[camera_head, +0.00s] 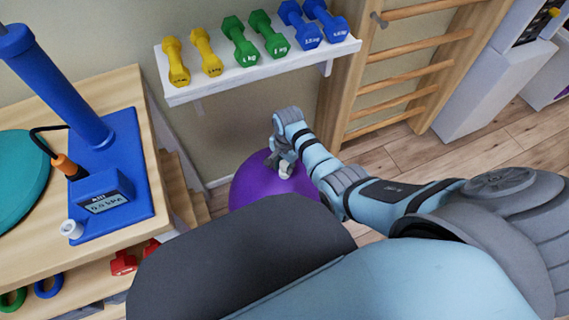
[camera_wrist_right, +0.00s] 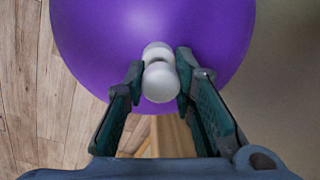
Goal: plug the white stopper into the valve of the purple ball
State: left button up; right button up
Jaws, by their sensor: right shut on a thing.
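The purple ball (camera_head: 247,187) sits low by the wall in the head view, partly hidden by my right arm. It fills the top of the right wrist view (camera_wrist_right: 95,45). My right gripper (camera_head: 284,168) is at the ball's upper side. In the wrist view its two fingers (camera_wrist_right: 158,88) are shut on the white stopper (camera_wrist_right: 160,83). The stopper has a rounded near end and a narrower far knob that overlaps the ball's surface. The valve is hidden behind it, and I cannot tell whether the stopper is in it. My left gripper is not in view.
A wooden table (camera_head: 125,90) at left carries a blue pump with a display (camera_head: 104,201) and a small white ring-shaped piece (camera_head: 72,229). A white shelf (camera_head: 260,70) with several dumbbells hangs above the ball. Wooden wall bars (camera_head: 400,90) stand at right.

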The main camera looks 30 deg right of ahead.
jog(key=shift+f+b, duration=0.5)
jog(key=shift+f, duration=0.2)
